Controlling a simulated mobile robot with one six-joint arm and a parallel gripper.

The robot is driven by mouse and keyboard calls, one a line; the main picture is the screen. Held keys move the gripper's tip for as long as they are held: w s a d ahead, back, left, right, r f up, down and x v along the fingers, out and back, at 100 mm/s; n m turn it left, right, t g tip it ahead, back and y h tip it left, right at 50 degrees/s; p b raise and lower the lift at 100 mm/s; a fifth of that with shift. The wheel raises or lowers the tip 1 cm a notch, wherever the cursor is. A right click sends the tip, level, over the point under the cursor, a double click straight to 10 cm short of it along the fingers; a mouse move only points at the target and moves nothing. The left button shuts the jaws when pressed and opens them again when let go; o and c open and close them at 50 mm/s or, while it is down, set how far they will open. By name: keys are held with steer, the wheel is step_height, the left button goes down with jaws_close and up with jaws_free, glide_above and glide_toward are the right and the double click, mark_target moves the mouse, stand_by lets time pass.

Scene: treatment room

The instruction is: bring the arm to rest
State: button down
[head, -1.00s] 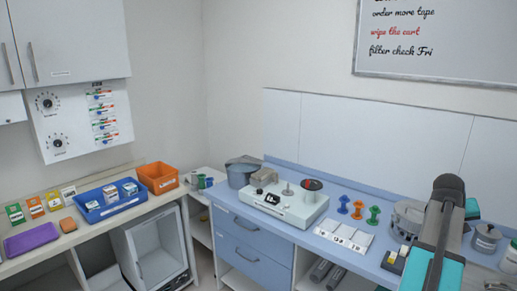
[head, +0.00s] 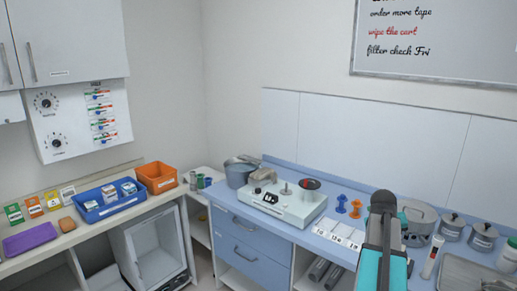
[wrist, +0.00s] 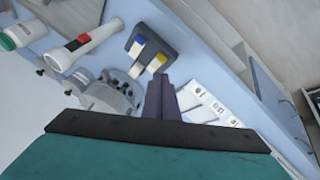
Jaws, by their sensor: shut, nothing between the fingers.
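My gripper (wrist: 160,97) shows in the wrist view with its dark fingers together and nothing between them. It is above the blue counter, over the area of a grey metal pot (wrist: 112,92) and a row of white labelled cards (wrist: 205,105). My teal and dark arm stands upright in front of the counter in the head view. The fingertips cannot be made out there. The pot (head: 418,220) is just right of the arm and partly hidden by it. The cards (head: 335,236) are to its left.
On the blue counter (head: 310,240) are a white device (head: 290,207), orange and blue spools (head: 348,206), lidded pots (head: 468,232), a white-and-red tube (head: 432,257) and a metal tray (head: 470,272). A left bench holds a blue bin (head: 108,208) and an orange bin (head: 157,177).

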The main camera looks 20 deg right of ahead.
steer(key=w+a+f+n+y, duration=0.1)
steer(key=w+a+f, duration=0.35)
steer(key=a, duration=0.55)
steer(key=w+a+f+n+y, duration=0.15)
steer(key=w+a+f, duration=0.35)
steer(key=a, duration=0.5)
steer(key=w+a+f+n+y, duration=0.1)
steer(key=w+a+f, duration=0.3)
steer(key=a+f, duration=0.4)
steer(key=s+a+f+n+y, duration=0.15)
steer(key=a+f, duration=0.25)
steer(key=a, duration=0.6)
steer(key=s+a+f+n+g, duration=0.15)
steer(key=a+f, duration=0.25)
steer(key=a, duration=0.6)
steer(key=s+a+f+n+y, duration=0.1)
steer(key=s+a+f, duration=0.15)
steer(key=a, duration=0.65)
steer(key=s+f+g+b, duration=0.5)
steer(key=s+f+b, duration=0.5)
steer(key=s+f, duration=1.5)
step_height(320, 180, down, 4)
steer(key=shift+s+a+f, duration=0.1)
steer(key=shift+s+a, duration=0.25)
steer(key=shift+d+m+g, duration=0.1)
steer(key=shift+m+g, duration=0.15)
